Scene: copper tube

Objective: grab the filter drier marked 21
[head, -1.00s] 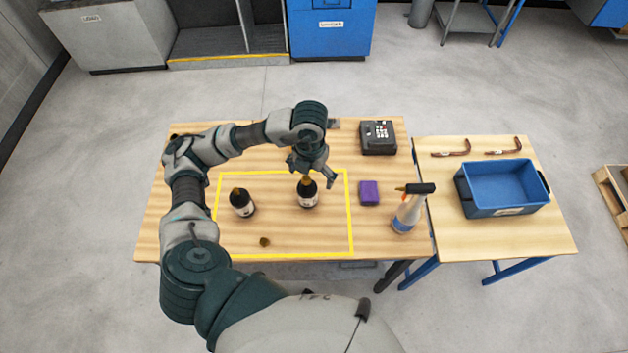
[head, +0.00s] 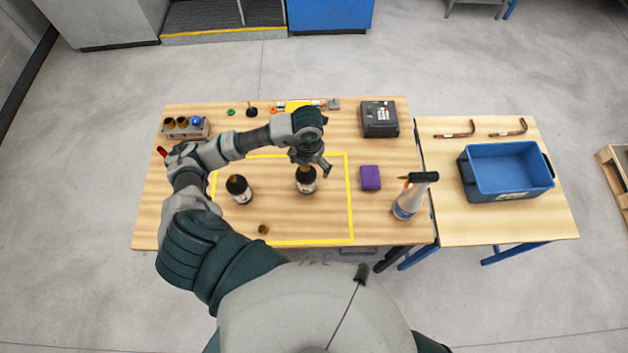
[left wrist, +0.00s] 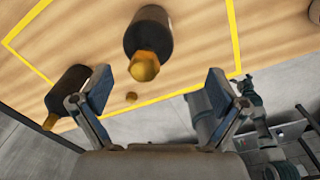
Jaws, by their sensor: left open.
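Two dark bottle-shaped filter driers with brass-coloured tops and pale labels stand upright inside the yellow outline on the table. The left drier (head: 238,190) is clear of the gripper. The right drier (head: 306,186) is partly hidden under my left gripper (head: 312,168). I cannot read a number on either. In the left wrist view, my left gripper (left wrist: 160,88) is open and empty. One drier (left wrist: 148,38) lies ahead between the finger directions; the other drier (left wrist: 68,92) is by the left finger, partly covered. My right gripper does not show.
A small brass piece (head: 263,229) lies near the front of the outline. A purple block (head: 370,178), a spray bottle (head: 408,200) and a black device (head: 380,118) stand to the right. A rack (head: 186,130) is at the back left. The side table holds a blue bin (head: 507,172).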

